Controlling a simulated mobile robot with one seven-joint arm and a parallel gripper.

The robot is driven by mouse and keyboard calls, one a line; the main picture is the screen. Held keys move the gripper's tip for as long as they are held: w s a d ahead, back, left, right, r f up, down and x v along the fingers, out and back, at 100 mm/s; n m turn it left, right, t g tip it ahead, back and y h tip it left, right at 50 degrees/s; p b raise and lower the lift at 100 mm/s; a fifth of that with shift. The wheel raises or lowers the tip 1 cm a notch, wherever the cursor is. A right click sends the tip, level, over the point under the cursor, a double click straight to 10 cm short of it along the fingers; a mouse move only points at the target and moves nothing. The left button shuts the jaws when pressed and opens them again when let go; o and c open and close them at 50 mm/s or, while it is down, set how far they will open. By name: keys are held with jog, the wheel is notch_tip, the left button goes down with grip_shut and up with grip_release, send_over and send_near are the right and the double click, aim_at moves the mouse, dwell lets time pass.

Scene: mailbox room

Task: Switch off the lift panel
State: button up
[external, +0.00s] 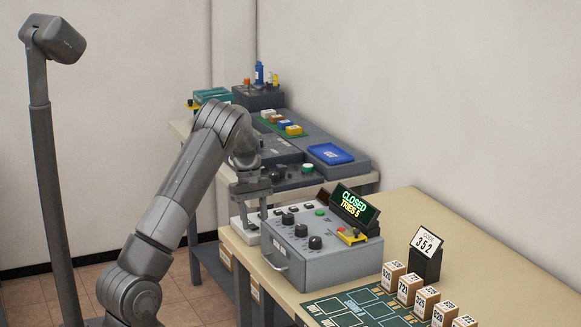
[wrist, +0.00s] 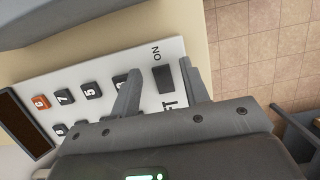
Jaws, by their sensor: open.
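The lift panel is a white plate (wrist: 108,72) with rows of dark numbered buttons, an orange button (wrist: 40,102) and a dark display (wrist: 24,124). A dark rectangular switch (wrist: 163,79) sits near its end in the wrist view, beside the printed word ON; the letters FT also show. My gripper (wrist: 162,66) is open, with one finger on each side of the switch. I cannot tell whether the fingers touch the panel. In the external view my gripper (external: 253,220) points down over the panel (external: 237,222), which is partly hidden behind a grey box.
The grey box (external: 335,267) with knobs stands close beside my gripper, with a CLOSED sign (external: 354,205) on it. Numbered blocks (external: 411,286) and a card stand (external: 427,254) are farther right. Another bench with a blue tray (external: 330,153) stands behind.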

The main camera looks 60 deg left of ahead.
aim_at(251, 224)
jog(key=v, duration=1)
jog(key=shift+r, duration=0.25)
